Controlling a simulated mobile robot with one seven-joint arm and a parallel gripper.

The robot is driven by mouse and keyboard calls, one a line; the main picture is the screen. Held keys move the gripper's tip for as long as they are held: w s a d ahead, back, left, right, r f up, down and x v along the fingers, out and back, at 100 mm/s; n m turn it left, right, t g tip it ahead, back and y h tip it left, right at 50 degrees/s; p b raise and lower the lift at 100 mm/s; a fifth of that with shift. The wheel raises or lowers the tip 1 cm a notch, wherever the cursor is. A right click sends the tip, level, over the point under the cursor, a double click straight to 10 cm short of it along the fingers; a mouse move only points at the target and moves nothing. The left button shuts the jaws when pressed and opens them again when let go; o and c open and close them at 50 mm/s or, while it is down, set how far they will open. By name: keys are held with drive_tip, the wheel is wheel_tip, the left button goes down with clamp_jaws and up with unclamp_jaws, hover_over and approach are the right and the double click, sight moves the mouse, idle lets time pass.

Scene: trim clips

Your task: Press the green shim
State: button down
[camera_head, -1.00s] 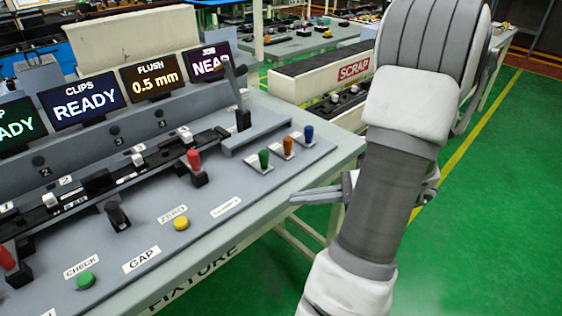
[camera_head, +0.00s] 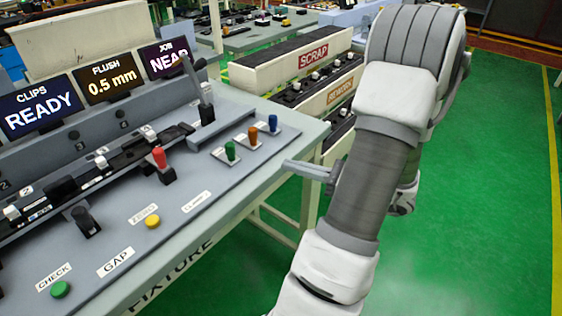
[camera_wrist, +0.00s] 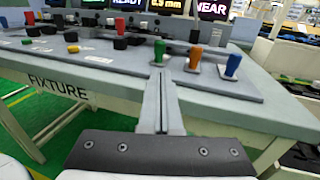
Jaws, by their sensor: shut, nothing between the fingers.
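The green shim (camera_head: 231,151) stands upright on a small white plate near the right end of the fixture panel, with an orange shim (camera_head: 253,137) and a blue shim (camera_head: 272,124) in a row beside it. In the wrist view the green shim (camera_wrist: 159,51) is just past my fingertips, with the orange shim (camera_wrist: 195,58) and blue shim (camera_wrist: 232,66) to its right. My gripper (camera_head: 287,164) is shut and empty, apart from the green shim, at the table's right edge. In the wrist view its closed fingers (camera_wrist: 161,78) point toward the green shim.
The fixture table (camera_head: 200,252) has a red-handled lever (camera_head: 160,158), a yellow button (camera_head: 153,221) and a green CHECK button (camera_head: 60,289). Screens (camera_head: 112,80) stand behind. A scrap rack (camera_head: 290,70) is behind right. Green floor right of the table is clear.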

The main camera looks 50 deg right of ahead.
sight(232, 145)
drive_tip(key=b+x, duration=0.1)
drive_tip(key=x, duration=1.1)
drive_tip(key=shift+a+b, duration=0.1)
drive_tip(key=shift+b, duration=0.3)
drive_tip(key=shift+w, duration=0.1)
drive_tip(key=shift+w+a+r+p, duration=0.15)
drive_tip(key=shift+w+p, duration=0.45)
drive_tip(key=shift+w, duration=1.85)
